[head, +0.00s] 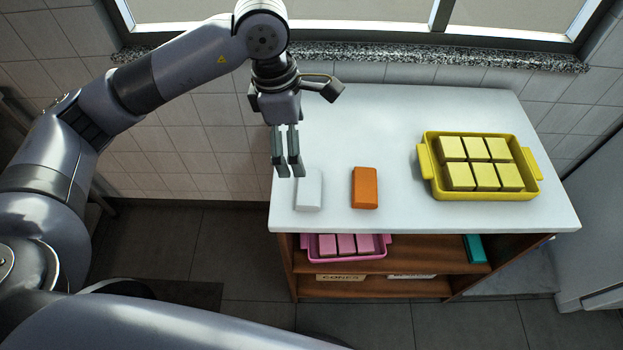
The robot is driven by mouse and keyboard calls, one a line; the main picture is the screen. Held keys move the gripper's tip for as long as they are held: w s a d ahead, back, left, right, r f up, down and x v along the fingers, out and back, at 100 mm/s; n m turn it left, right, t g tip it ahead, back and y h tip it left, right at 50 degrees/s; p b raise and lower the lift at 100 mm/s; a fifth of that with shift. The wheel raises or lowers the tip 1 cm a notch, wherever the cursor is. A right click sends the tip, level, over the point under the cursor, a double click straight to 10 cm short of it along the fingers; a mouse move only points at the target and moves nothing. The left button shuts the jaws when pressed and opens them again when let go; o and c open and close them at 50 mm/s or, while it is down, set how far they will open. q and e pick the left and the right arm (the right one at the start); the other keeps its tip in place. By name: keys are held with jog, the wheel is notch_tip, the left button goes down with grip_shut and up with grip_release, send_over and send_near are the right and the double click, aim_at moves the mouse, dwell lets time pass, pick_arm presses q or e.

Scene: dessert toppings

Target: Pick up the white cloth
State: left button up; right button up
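A small white folded cloth (309,192) lies flat near the front left corner of the white tabletop. My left gripper (290,171) points down just above and to the left of the cloth. Its two fingers stand apart with a narrow gap and nothing between them. The cloth looks free of the fingers, though the exact height above the table is hard to judge. My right gripper is out of view.
An orange block-like item (364,188) lies right of the cloth. A yellow tray (480,193) with several yellow cubes stands at the right of the white table (400,120). A pink tray (346,257) sits on the wooden shelf below. The back of the tabletop is clear.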

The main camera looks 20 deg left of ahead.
pick_arm(q)
jog(key=p, duration=0.1)
send_near(308, 186)
jog(key=shift+s+d+f, duration=0.15)
jog(key=shift+s, duration=0.4)
jog(key=f, duration=0.1)
jog(key=f+p, duration=0.1)
jog(key=shift+w+d+f, duration=0.2)
jog(key=shift+w+f, duration=0.05)
jog(key=shift+f, duration=0.1)
jog(key=shift+d+f, duration=0.1)
jog(key=shift+f, duration=0.45)
jog(key=shift+f+p, duration=0.25)
jog(key=shift+p, duration=0.05)
jog(key=f, duration=0.1)
jog(key=f+p, duration=0.1)
jog(key=f, duration=0.1)
jog(key=shift+w+d+f+p, duration=0.2)
jog(key=shift+w+f+p, duration=0.1)
jog(key=shift+w, duration=0.05)
jog(key=shift+f, duration=0.5)
jog(key=c, duration=1.1)
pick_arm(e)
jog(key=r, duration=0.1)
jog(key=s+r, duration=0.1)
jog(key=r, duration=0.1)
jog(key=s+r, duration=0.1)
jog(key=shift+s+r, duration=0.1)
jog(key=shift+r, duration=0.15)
